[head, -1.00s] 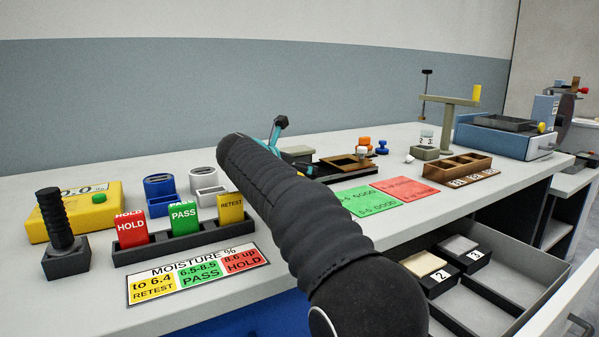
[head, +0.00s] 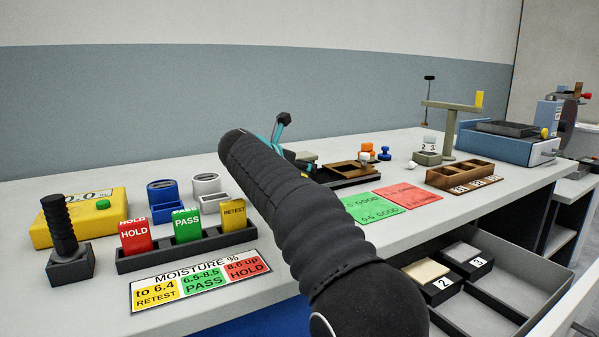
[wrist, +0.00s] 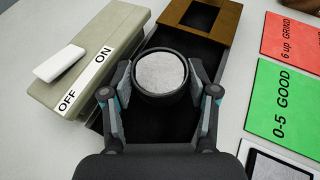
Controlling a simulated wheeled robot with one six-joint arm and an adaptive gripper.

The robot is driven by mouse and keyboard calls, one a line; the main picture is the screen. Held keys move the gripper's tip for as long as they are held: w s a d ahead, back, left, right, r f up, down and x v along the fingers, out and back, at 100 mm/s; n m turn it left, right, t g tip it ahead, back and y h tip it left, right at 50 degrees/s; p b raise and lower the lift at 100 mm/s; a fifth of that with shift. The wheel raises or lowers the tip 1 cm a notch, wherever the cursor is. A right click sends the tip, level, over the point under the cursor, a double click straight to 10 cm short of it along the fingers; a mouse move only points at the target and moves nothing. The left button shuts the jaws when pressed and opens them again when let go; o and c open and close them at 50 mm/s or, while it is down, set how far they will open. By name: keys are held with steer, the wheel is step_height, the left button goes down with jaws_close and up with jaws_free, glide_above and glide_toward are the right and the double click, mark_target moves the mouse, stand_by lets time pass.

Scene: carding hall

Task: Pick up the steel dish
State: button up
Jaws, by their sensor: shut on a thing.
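The steel dish (wrist: 160,73) is a small round cup with a dark rim and a pale grey, speckled inside. It shows in the wrist view, upright between the two fingers of my gripper (wrist: 160,80). The fingers are shut on its left and right sides. The dish is over a black base (wrist: 150,125); I cannot tell whether it is touching it. In the head view my arm hides the dish and most of my gripper; only a teal and black part shows behind the arm.
An olive ON/OFF box (wrist: 100,45) stands close left of my gripper. Green (wrist: 284,90) and red (wrist: 292,40) cards lie right. A card rack (head: 187,247) and open drawer (head: 497,290) are nearer.

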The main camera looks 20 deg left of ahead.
steer(key=shift+r, duration=0.85)
steer(key=d+r, duration=0.7)
steer(key=d, duration=0.4)
steer(key=shift+w+d, duration=0.2)
steer(key=shift+d, duration=0.2)
